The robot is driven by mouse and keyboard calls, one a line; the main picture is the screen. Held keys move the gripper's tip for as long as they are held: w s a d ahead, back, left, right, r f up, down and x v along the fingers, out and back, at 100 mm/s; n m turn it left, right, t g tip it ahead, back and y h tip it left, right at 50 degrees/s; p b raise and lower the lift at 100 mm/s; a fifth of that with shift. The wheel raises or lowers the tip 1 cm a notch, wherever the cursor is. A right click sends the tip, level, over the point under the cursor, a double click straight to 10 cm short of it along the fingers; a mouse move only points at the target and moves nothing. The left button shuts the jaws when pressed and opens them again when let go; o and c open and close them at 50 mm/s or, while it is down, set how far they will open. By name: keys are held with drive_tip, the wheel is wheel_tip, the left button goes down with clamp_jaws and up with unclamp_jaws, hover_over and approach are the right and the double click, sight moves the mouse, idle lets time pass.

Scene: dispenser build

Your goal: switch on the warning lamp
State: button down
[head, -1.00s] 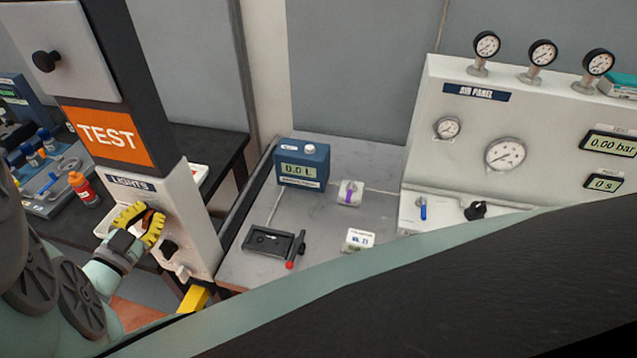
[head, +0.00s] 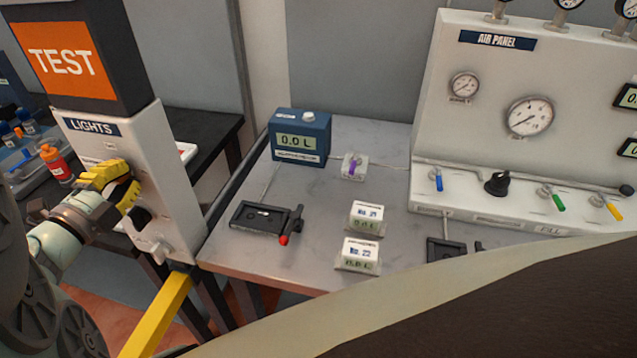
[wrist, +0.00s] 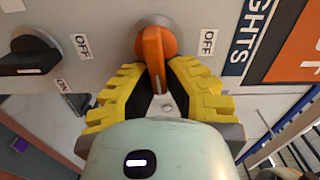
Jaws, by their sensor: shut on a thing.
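An orange rotary knob (wrist: 154,48) sits on the white lights panel (head: 165,165). In the wrist view my gripper (wrist: 160,82) is shut on its bar with yellow ridged fingers. The bar points down in that view, while the OFF label (wrist: 208,42) is to the knob's right. Any ON label for this knob is hidden. In the head view my gripper (head: 130,187) is at the panel and mostly covers the knob. I see no warning lamp I can identify.
An orange TEST sign (head: 62,62) is above. To the right, a grey table (head: 310,205) carries a blue meter (head: 300,137) and small devices before the air panel (head: 535,65).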

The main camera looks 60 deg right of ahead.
drive_tip(key=shift+f+m+b, duration=0.25)
drive_tip(key=shift+m+b, duration=0.55)
drive_tip(key=shift+b, duration=0.15)
drive_tip(key=c, duration=1)
unclamp_jaws()
drive_tip(key=shift+r, duration=0.1)
drive_tip(key=v, duration=1.2)
